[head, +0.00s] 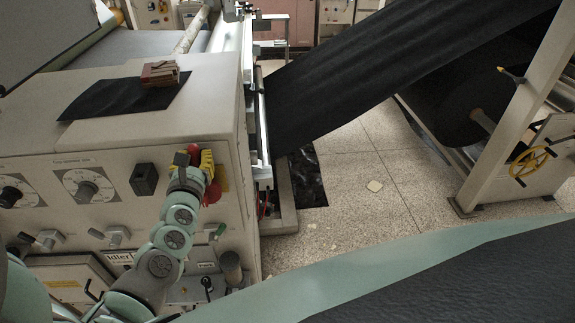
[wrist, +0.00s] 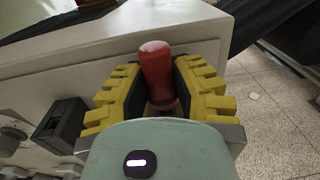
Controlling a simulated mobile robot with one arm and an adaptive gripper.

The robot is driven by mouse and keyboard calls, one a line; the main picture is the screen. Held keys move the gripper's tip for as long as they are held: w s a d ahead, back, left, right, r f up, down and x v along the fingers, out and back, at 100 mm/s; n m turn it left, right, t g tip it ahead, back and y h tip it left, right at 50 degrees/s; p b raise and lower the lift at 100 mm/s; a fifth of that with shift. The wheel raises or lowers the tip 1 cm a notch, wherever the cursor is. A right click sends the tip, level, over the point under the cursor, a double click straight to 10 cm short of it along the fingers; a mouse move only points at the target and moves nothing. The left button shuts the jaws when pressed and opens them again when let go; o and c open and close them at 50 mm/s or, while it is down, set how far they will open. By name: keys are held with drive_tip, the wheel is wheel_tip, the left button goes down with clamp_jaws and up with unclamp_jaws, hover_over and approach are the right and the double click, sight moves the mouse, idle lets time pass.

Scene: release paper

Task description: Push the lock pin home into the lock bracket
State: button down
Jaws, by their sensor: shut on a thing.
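The lock pin, seen as a red knob (wrist: 156,72), stands between the two yellow-padded fingers of my gripper (wrist: 163,85) in the wrist view. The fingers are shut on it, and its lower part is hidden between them. In the head view my gripper (head: 201,162) is at the front panel of the cream machine, near its right corner. Red shows around the fingers there, partly covered by my arm. I cannot make out the lock bracket for certain behind my gripper, nor how deep the pin sits.
A black block (head: 145,178) sticks out of the panel left of my gripper; it also shows in the wrist view (wrist: 60,124). Dials (head: 88,190) and knobs lie further left. A black sheet (head: 130,97) lies on the machine top.

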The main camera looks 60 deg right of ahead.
drive_tip(key=shift+f+b, duration=0.65)
drive_tip(key=shift+f, duration=0.1)
drive_tip(key=c, duration=0.8)
unclamp_jaws()
drive_tip(key=v, duration=1.2)
